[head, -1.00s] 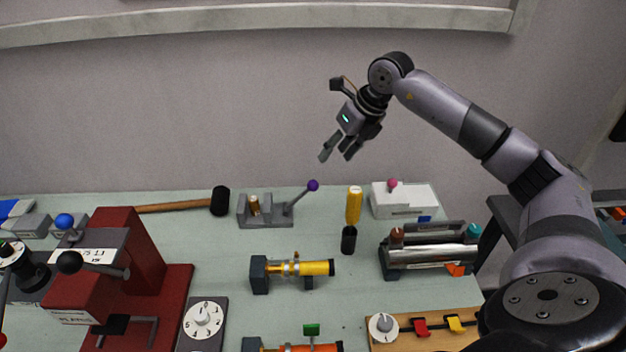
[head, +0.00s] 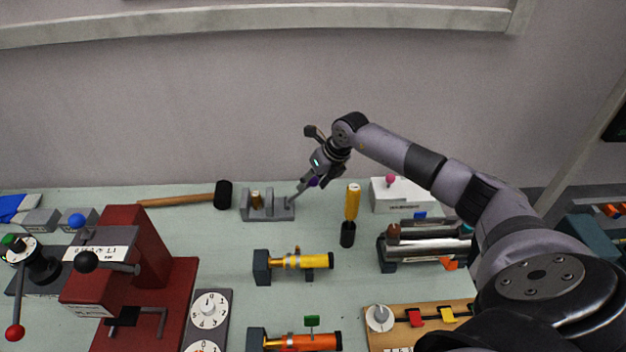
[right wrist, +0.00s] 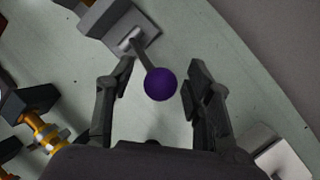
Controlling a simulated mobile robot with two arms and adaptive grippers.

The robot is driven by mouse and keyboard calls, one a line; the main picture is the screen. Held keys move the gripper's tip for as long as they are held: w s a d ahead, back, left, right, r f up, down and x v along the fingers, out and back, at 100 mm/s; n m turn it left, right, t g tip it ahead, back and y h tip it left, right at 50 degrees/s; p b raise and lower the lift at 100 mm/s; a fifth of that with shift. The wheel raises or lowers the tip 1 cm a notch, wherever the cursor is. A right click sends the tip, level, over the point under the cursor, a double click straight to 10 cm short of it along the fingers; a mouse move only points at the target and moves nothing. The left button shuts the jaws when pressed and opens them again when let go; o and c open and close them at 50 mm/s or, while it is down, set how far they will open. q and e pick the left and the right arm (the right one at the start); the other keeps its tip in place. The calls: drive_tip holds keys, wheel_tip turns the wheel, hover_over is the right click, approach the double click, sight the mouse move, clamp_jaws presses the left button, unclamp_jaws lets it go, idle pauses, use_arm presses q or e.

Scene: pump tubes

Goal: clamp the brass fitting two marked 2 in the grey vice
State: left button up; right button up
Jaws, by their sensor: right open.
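The grey vice (head: 268,214) stands near the back of the bench, with its lever and purple knob (head: 314,182) on its right side. A small brass fitting (head: 256,200) stands upright between the vice's jaws; I cannot read any mark on it. My right gripper (head: 304,185) is open at the knob. In the right wrist view the purple knob (right wrist: 160,84) shows between the two spread fingers (right wrist: 162,70), with a gap on either side. The lever runs up to part of the grey vice (right wrist: 105,22). My left gripper is not in view.
A mallet (head: 222,195) lies to the left. A yellow tube assembly (head: 300,262) lies in front. A red press (head: 135,240) stands at left.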

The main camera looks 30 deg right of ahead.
clamp_jaws()
idle(0.6)
